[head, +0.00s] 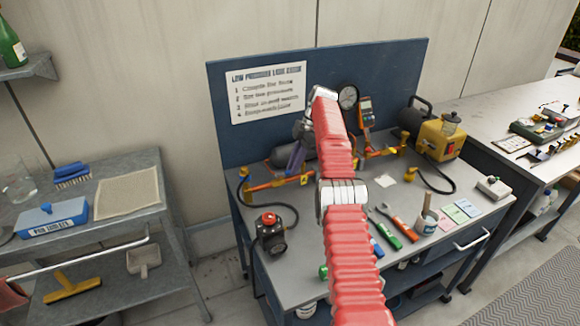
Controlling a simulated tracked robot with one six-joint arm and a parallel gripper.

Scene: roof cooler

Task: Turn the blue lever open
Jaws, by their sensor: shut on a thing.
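The blue lever (295,158) stands up, slightly tilted, from the orange-brown pipe (262,186) on the workbench. My gripper (301,140) is at the lever's upper end and is shut on it. My red-sleeved arm covers part of the gripper and the middle of the pipe, so the fingertips and the lever's lower mount are hard to make out.
A dark cylinder (285,154) lies behind the lever. A gauge (348,97) and an orange meter (366,112) are near the blue back panel. A yellow pump (441,138) stands right; a black device with a red knob (270,232) stands front left. Tools lie in front.

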